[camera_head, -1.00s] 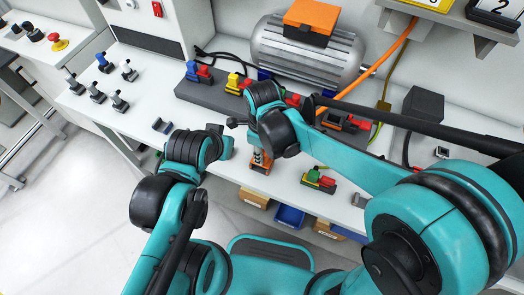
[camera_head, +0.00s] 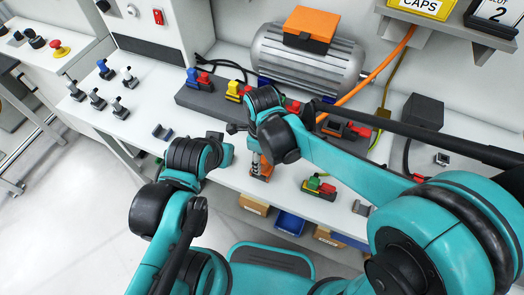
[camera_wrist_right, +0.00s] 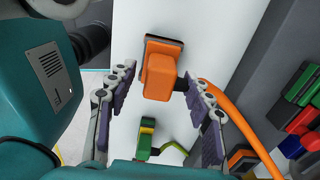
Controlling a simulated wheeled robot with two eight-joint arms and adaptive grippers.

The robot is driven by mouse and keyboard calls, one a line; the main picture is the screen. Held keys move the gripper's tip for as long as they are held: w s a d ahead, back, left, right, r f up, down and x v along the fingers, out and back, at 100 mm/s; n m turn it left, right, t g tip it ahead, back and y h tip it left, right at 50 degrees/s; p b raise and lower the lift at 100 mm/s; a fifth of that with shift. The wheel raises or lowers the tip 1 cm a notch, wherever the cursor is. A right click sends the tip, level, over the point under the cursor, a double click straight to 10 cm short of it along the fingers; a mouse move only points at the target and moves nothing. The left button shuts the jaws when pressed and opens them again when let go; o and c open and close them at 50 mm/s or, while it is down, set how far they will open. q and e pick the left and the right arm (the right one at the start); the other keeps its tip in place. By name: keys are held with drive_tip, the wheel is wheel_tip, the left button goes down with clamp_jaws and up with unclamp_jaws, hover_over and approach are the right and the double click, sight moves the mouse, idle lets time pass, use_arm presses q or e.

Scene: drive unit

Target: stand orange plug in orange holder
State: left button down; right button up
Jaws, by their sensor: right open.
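The orange plug (camera_wrist_right: 160,77) stands upright at the orange holder (camera_wrist_right: 165,45) in the right wrist view; it looks seated, but the joint is partly hidden by the plug. My right gripper (camera_wrist_right: 162,84) is open, with one finger on each side of the plug and visible gaps between. In the head view the right gripper (camera_head: 257,160) points down at the front of the bench, and the orange holder (camera_head: 260,172) shows only partly below it. My left arm bends in from the left; its fingers are not seen.
An orange cable (camera_wrist_right: 240,125) runs beside the plug. A green, yellow and red plug set (camera_head: 319,187) stands to the right on the white bench. A grey block (camera_head: 215,101) with coloured plugs and a motor (camera_head: 305,60) are behind. An empty grey holder (camera_head: 162,132) lies left.

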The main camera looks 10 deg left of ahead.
wheel_tip(320, 180, up, 16)
drive_tip(key=p, duration=0.4)
drive_tip(key=shift+r, duration=0.2)
drive_tip(key=s+d+f+n+t+b, duration=0.1)
drive_tip(key=d+f+n+t+b, duration=0.1)
drive_tip(key=d+n, duration=0.8)
drive_tip(key=s+d+f+n+t+b, duration=0.2)
drive_tip(key=d+f+n+t, duration=0.3)
drive_tip(key=d+n, duration=0.5)
drive_tip(key=d+f, duration=0.2)
drive_tip(key=d, duration=0.5)
drive_tip(key=shift+s+b, duration=0.15)
drive_tip(key=shift+b, duration=0.25)
drive_tip(key=shift+a+f, duration=0.1)
drive_tip(key=shift+f, duration=0.05)
